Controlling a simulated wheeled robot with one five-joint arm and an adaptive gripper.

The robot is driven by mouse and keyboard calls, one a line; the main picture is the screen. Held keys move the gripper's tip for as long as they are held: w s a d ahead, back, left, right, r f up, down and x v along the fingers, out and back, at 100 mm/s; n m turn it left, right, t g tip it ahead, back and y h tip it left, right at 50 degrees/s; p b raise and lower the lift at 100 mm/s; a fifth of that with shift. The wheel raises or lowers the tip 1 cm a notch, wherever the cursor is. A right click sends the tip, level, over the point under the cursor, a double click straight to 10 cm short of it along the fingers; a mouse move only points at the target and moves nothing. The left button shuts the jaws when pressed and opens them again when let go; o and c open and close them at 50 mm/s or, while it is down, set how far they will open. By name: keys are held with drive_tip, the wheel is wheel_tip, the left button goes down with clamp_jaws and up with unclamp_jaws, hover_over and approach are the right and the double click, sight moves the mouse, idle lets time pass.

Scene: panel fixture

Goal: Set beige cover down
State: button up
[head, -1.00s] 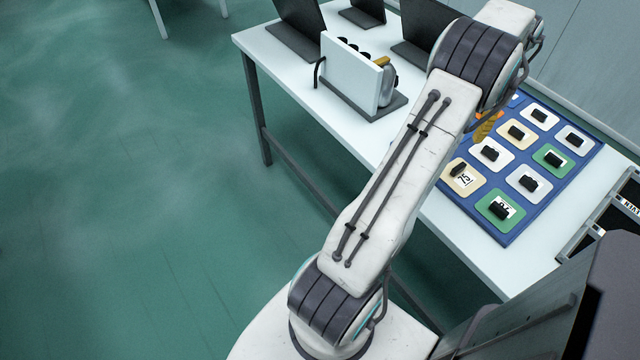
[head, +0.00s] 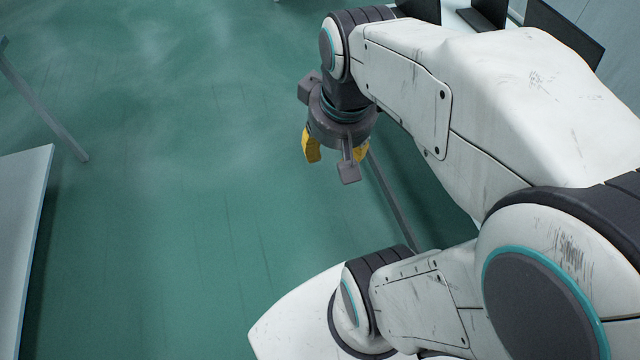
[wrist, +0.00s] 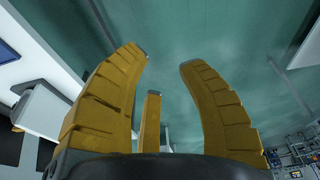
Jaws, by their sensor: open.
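My gripper (head: 335,155) is open and empty, hanging over the green floor in the head view, apart from any surface. In the wrist view my gripper (wrist: 165,60) shows its yellow fingers spread, with only floor between them. I cannot make out a beige cover in either current view. My arm hides most of the bench in the head view.
A pale table edge (head: 22,240) stands at the left of the head view. Dark panels (head: 565,32) stand at the top right. A white box-like fixture (wrist: 42,108) shows at the left of the wrist view. Open floor lies between.

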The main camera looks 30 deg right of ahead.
drive_tip(key=s+a+f+n, duration=0.2)
drive_tip(key=s+a, duration=0.2)
drive_tip(key=a, duration=0.1)
drive_tip(key=shift+y, duration=0.3)
drive_tip(key=shift+s, duration=0.1)
drive_tip(key=shift+r+p, duration=0.3)
drive_tip(key=shift+a, duration=0.1)
